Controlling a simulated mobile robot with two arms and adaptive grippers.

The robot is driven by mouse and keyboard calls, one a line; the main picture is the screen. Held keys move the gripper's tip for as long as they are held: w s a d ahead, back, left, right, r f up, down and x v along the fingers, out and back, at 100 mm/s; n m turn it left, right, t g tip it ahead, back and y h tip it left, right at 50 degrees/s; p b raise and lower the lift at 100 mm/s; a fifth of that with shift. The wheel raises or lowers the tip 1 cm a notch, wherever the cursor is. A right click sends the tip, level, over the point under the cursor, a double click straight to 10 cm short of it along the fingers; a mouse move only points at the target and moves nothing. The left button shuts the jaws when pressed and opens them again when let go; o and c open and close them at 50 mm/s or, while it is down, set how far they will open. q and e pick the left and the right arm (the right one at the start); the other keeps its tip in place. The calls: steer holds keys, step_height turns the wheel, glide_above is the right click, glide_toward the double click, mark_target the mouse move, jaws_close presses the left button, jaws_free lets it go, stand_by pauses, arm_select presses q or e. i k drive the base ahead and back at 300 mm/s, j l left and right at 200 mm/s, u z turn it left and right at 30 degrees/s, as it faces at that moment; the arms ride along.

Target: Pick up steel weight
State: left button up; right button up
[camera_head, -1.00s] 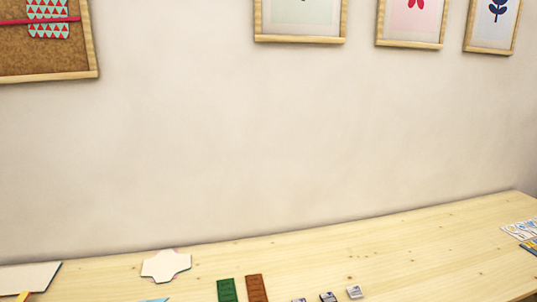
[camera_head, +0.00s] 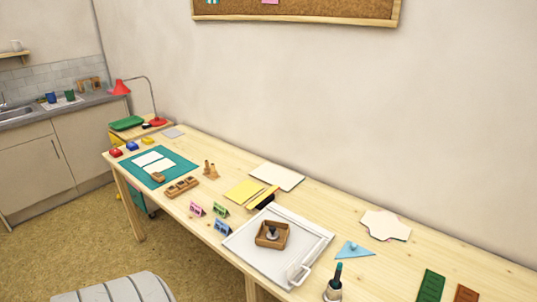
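I cannot tell for sure which thing is the steel weight. A small dark knobbed piece with a pale base (camera_head: 272,232) sits in a square brown wooden tray (camera_head: 262,242), and it may be the weight. The tray stands on a white board (camera_head: 245,247) with a clear handle piece near its front right corner. Neither of my grippers is in view.
The long wooden table (camera_head: 340,207) runs along the wall. A grey ribbed rounded thing (camera_head: 120,289) stands at the lower left. Floor is open at left.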

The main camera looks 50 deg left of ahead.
mark_target(273, 235)
steer(key=u, duration=1.55)
